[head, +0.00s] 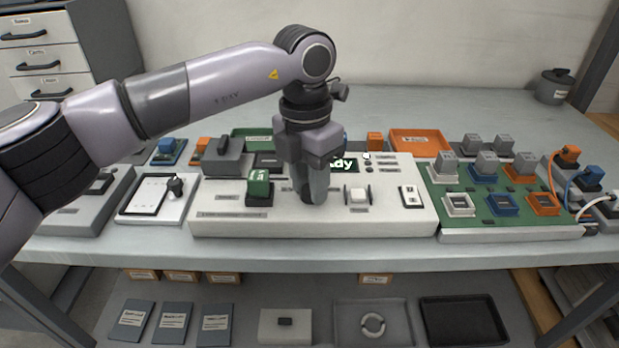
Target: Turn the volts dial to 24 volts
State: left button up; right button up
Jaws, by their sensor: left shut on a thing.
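A white control panel (225,222) stands in the middle of the bench. My left gripper (312,196) points down at the panel between the green block and the white button. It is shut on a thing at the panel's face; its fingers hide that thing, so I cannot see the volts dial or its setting. My right gripper does not show.
My left arm crosses the view from the left. A green board (475,205) with several grey-topped blocks stands right of the panel. An orange tray (420,142) lies behind it. A device with a black knob (177,188) is at left. A lower shelf holds cards and trays.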

pick_arm(q)
jog(key=m, duration=0.4)
jog(key=shift+r+m, duration=0.15)
jog(key=shift+m, duration=0.15)
jog(key=shift+w+m+p, duration=0.1)
jog(key=shift+m+p, duration=0.2)
jog(key=shift+m, duration=1.4)
jog(key=shift+d, duration=0.1)
jog(key=o, duration=1.1)
jog(key=shift+c, duration=0.2)
jog(key=shift+w+r, duration=0.15)
jog(key=shift+r, duration=3.35)
